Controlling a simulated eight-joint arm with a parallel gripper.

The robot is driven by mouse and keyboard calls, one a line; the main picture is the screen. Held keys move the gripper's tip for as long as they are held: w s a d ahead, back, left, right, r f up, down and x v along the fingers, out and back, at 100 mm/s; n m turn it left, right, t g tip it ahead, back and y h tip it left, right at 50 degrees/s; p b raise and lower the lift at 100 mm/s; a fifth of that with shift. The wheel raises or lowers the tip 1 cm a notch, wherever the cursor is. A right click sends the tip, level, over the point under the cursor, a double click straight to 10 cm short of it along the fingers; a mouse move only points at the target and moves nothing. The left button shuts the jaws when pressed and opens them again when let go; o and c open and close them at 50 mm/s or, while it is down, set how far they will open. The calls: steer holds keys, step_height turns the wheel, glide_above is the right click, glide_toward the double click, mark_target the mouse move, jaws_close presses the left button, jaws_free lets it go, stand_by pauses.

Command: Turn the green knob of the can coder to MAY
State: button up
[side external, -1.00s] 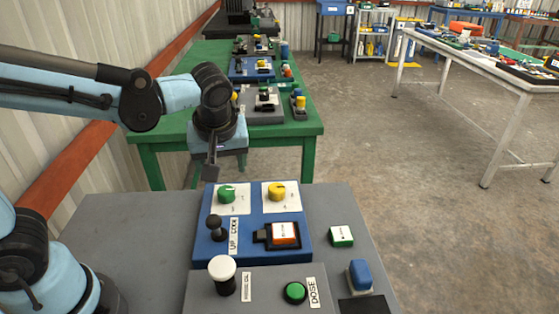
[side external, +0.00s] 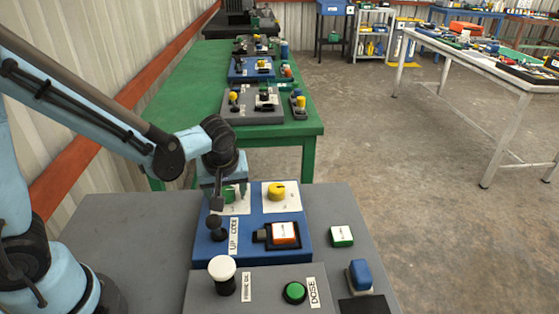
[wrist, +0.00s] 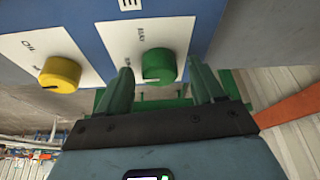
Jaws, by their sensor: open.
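The green knob (side external: 229,193) sits on a white card on the blue can coder panel (side external: 262,218), partly hidden by my gripper in the side view. In the wrist view the green knob (wrist: 158,66) lies between my two fingertips, with a gap visible on each side. My gripper (wrist: 159,72) is open around the knob; it also shows in the side view (side external: 223,188), pointing down. The small print around the knob is too blurred to read its setting. A yellow knob (side external: 277,191) sits on its own card to the right, and shows in the wrist view (wrist: 60,74).
A black lever (side external: 216,228) stands just in front of my gripper. A white-and-orange block (side external: 285,233) sits in a black holder on the panel. The grey front box carries a white-topped lever (side external: 223,275) and a green button (side external: 295,292). The grey table's right side holds loose blocks.

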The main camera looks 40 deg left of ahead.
steer(key=shift+c, duration=0.3)
steer(key=c, duration=1)
steer(key=shift+m, duration=0.3)
steer(key=m+t+h, duration=0.1)
steer(key=m, duration=0.2)
steer(key=m+h, duration=0.1)
steer(key=m, duration=0.2)
steer(key=shift+s+a+t, duration=0.15)
steer(key=shift+a+t, duration=0.05)
steer(key=shift+t, duration=0.2)
steer(key=m+h, duration=0.2)
steer(key=m, duration=0.4)
steer(key=shift+a, duration=0.1)
steer(key=shift+m+h, duration=0.3)
steer(key=o, duration=1.1)
steer(key=shift+c, duration=0.2)
